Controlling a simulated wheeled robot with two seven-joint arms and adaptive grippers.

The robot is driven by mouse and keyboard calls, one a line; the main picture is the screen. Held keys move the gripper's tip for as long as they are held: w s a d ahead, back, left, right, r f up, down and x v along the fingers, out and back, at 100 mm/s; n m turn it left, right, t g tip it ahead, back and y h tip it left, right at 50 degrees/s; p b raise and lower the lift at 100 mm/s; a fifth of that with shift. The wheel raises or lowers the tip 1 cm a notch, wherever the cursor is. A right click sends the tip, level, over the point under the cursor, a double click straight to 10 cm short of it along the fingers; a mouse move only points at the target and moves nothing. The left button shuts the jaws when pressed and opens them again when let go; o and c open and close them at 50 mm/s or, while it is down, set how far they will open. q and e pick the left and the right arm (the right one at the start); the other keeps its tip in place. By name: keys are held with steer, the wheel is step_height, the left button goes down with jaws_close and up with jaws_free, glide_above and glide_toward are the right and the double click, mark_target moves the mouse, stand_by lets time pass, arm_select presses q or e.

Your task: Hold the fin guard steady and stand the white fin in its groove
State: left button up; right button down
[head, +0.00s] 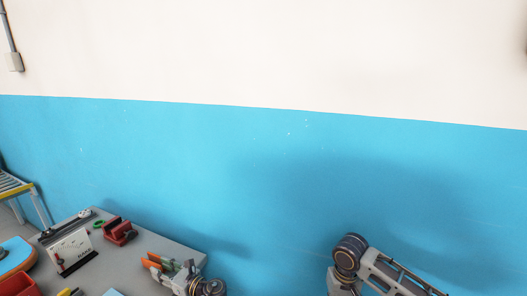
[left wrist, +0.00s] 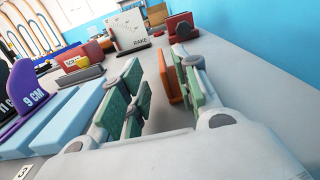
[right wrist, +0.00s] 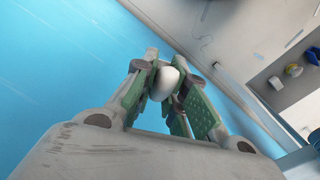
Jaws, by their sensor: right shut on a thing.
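An orange upright piece (left wrist: 166,78), which may be the fin guard, stands on the grey table between the fingers of my left gripper (left wrist: 160,92). It is close to the right finger, with a clear gap to the left finger, so the gripper is open around it. In the head view my left gripper (head: 172,265) is at the table's right end. My right gripper (right wrist: 163,92) is shut on a white rounded thing (right wrist: 166,80), possibly the white fin; the pads hide most of it. The groove is not visible.
A white gauge board marked RAKE (left wrist: 130,30) and a red block-like tool (left wrist: 181,26) stand beyond the left gripper. Light-blue blocks (left wrist: 75,115) and a purple fin marked 9 CM (left wrist: 28,92) are to the left. A blue wall (head: 250,170) rises behind the table.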

arm_select(q)
steer(key=shift+d, duration=0.1)
steer(key=v, duration=1.1)
steer(key=shift+s+d, duration=0.15)
steer(key=shift+d, duration=0.25)
steer(key=shift+n, duration=0.4)
